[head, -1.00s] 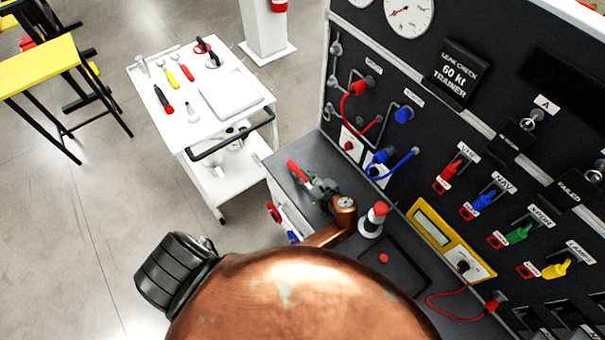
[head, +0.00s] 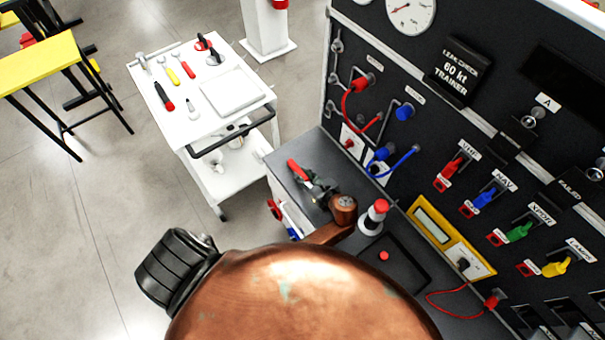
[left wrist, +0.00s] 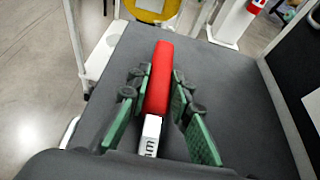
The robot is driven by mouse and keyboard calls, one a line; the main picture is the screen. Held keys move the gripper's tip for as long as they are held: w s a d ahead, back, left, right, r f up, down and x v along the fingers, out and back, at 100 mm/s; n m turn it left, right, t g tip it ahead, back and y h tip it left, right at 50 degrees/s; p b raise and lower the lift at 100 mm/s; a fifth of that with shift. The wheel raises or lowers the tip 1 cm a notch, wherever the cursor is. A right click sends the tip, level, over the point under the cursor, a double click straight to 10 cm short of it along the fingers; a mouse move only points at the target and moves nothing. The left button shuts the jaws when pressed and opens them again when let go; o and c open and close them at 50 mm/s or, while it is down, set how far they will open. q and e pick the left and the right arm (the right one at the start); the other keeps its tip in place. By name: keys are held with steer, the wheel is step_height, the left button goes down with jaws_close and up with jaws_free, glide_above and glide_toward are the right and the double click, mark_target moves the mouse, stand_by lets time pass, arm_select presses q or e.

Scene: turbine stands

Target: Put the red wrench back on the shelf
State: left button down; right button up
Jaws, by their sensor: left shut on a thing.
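The red wrench (head: 297,170) is in my left gripper (head: 322,188), over the grey worktop beside the black panel. In the left wrist view, the wrench's red handle (left wrist: 159,80) stands between the green-padded fingers (left wrist: 163,110). A pale part with dark lettering (left wrist: 150,135) is at its near end. The fingers are closed around it. I cannot tell how far the wrench is above the worktop. My right gripper is not in view. I cannot tell which surface is the shelf.
The grey worktop (head: 286,160) carries a red-topped button (head: 374,215). The black panel (head: 440,110) with coloured plugs and hoses rises at its right. A white cart (head: 207,125) with several tools and a tray (head: 230,93) stands to the left. Open floor lies at the left.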

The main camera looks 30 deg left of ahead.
mark_target(305, 178)
arm_select(q)
steer(key=shift+f, duration=0.15)
steer(key=c, duration=1.7)
jaws_free()
steer(key=shift+o, duration=1)
steer(key=shift+d, duration=0.1)
steer(key=shift+p+v, duration=1.05)
steer(key=shift+v, duration=0.2)
steer(key=shift+p+v, duration=1.4)
steer(key=shift+v, duration=0.7)
steer(key=shift+s, duration=0.1)
